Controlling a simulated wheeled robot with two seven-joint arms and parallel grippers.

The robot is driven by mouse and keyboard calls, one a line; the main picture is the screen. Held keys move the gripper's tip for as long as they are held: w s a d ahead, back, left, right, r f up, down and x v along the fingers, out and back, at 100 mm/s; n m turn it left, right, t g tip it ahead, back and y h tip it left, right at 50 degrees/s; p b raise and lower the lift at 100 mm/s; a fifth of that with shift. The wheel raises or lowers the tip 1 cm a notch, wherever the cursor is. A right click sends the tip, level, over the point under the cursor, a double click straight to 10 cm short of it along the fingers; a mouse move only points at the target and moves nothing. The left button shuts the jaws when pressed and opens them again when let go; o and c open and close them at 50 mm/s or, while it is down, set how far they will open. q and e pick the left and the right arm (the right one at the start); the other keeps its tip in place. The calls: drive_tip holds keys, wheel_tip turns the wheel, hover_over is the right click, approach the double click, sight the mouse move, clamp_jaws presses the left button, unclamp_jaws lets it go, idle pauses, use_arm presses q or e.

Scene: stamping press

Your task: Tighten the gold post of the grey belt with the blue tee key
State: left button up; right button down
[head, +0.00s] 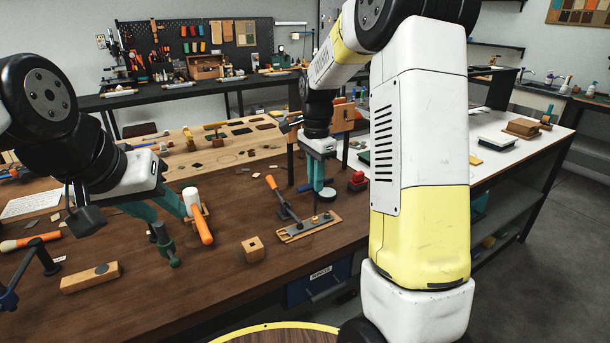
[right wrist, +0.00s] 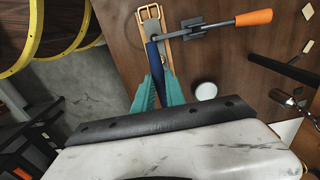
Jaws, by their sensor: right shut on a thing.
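The grey belt (right wrist: 151,27) lies on a wooden board (head: 318,229), under a toggle clamp with an orange handle (head: 271,182). My right gripper (head: 316,190) is above the board, pointing down. It is shut on the blue tee key (right wrist: 154,62), whose crossbar (head: 305,188) shows beside the fingers in the head view. The key's lower end is over the belt; I cannot tell whether it touches the gold post, which I cannot make out clearly.
A white-headed mallet with an orange handle (head: 201,226) lies beside my left gripper. A round white-topped container (right wrist: 206,90) and a red object (head: 357,181) stand close to the key. The bench's front edge is near.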

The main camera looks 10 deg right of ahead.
drive_tip(key=shift+f, duration=0.25)
drive_tip(key=shift+f, duration=0.55)
drive_tip(key=shift+f, duration=0.1)
